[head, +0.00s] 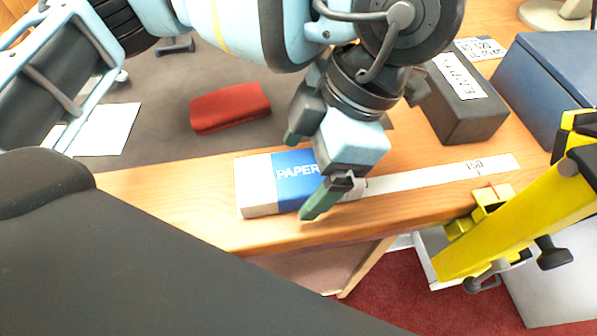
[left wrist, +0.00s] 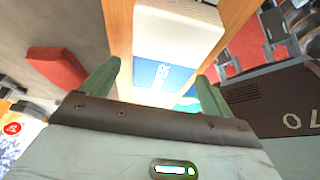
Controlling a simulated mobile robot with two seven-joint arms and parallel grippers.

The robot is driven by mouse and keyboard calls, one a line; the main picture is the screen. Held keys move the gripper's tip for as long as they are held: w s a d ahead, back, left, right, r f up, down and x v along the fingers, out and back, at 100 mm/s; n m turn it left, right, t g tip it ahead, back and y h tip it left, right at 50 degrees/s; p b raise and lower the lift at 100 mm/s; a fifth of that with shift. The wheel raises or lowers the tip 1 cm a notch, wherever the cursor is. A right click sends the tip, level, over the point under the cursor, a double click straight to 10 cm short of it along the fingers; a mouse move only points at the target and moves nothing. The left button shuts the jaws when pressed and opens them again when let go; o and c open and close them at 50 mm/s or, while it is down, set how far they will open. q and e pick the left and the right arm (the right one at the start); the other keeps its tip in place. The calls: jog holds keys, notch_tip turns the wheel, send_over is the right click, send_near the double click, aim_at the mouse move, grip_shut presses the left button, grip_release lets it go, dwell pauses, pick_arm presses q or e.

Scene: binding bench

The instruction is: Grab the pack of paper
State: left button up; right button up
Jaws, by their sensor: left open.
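The pack of paper (head: 254,187) is a white block with a blue band lettered "PAPER". It lies flat near the front edge of the wooden bench in the head view. My left gripper (head: 303,171) is open just above the pack's right part, one finger on the far side and one on the near side. The gripper and arm hide the pack's right end. In the left wrist view, the pack (left wrist: 178,38) lies ahead between the two open fingers of the left gripper (left wrist: 156,88). I cannot tell whether the fingers touch it. My right gripper is not in view.
A red case (head: 230,108) lies on the grey mat (head: 165,125) behind the pack. A dark labelled box (head: 465,105) and a blue box (head: 550,90) stand to the right. A white strip (head: 430,180) lies right of the pack. Yellow equipment (head: 510,225) is at the right edge.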

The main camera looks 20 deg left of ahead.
aim_at(289, 172)
pick_arm(q)
jog(key=shift+s+a+f, duration=0.1)
jog(key=shift+f, duration=0.3)
jog(key=c, duration=1.2)
jog(key=shift+c, duration=0.2)
jog(key=shift+r, duration=0.15)
jog(key=shift+r, duration=0.6)
notch_tip(289, 172, up, 2)
jog(key=shift+r, duration=0.15)
jog(key=s+d+r, duration=0.1)
jog(key=s+d, duration=0.7)
jog(key=d, duration=0.5)
jog(key=shift+s+d+r, duration=0.15)
jog(key=shift+s+d, duration=0.1)
jog(key=shift+s, duration=0.1)
